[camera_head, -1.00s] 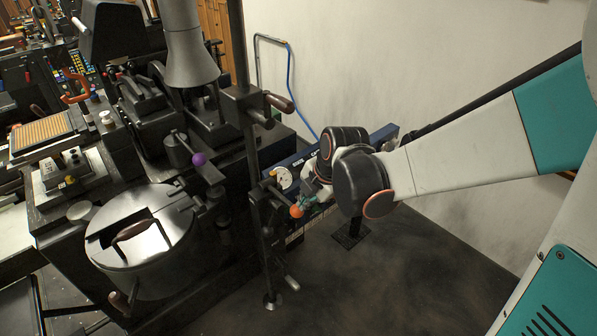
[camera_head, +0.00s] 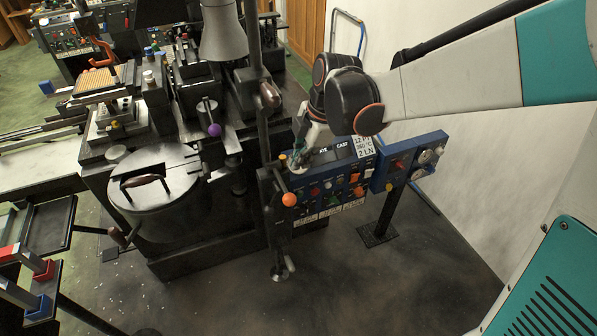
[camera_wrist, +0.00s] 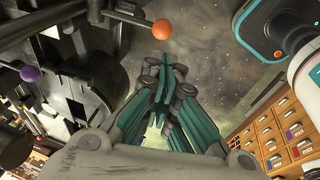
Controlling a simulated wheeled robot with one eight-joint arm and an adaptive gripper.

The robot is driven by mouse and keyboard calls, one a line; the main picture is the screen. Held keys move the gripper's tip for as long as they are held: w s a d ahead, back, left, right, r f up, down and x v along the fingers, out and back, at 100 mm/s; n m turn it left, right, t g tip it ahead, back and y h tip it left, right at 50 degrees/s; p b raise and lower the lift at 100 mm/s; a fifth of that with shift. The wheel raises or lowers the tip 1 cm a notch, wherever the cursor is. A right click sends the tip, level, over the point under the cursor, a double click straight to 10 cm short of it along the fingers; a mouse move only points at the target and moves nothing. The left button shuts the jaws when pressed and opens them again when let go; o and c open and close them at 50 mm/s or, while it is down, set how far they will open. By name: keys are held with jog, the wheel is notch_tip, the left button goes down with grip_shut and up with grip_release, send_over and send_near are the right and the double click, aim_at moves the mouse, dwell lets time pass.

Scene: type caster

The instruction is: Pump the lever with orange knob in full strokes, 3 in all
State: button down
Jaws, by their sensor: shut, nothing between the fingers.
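The orange knob (camera_head: 289,199) sits on the end of a short dark lever on the machine's right side, left of the blue control panel. It also shows in the wrist view (camera_wrist: 162,29), at the top, with its lever (camera_wrist: 125,17) running left from it. My gripper (camera_head: 297,163) is above the knob in the head view, in front of the panel. In the wrist view its teal fingers (camera_wrist: 165,68) are closed together and empty, pointing toward the knob with a gap visible between them. The lever's pivot is hard to make out.
A purple knob (camera_head: 214,130) on another lever stands to the left. A round lidded pot (camera_head: 150,205) is at the lower left. The blue control panel (camera_head: 437,140) with buttons stands right of the lever. A dark upright post (camera_head: 251,60) rises behind. Floor at the lower right is clear.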

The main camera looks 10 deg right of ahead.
aim_at(288, 199)
jog(key=b+x, duration=0.4)
jog(key=x, duration=1)
jog(key=shift+s, duration=0.1)
jog(key=shift+s+d+f+t+b, duration=0.15)
jog(key=shift+f+t+b, duration=0.15)
jog(key=shift+f+b, duration=0.25)
jog(key=shift+s+f+t+b, duration=0.1)
jog(key=shift+f+t+b, duration=0.2)
jog(key=shift+f+b, duration=0.25)
jog(key=shift+t+y, duration=0.4)
jog(key=shift+t, duration=0.5)
notch_tip(288, 199, down, 5)
jog(key=b, duration=0.4)
jog(key=shift+s+r+b, duration=0.1)
jog(key=shift+r+b, duration=0.1)
jog(key=shift+b, duration=0.15)
jog(key=shift+s+d+f+b, duration=0.1)
jog(key=shift+s+f+b, duration=0.1)
jog(key=shift+f+b, duration=0.75)
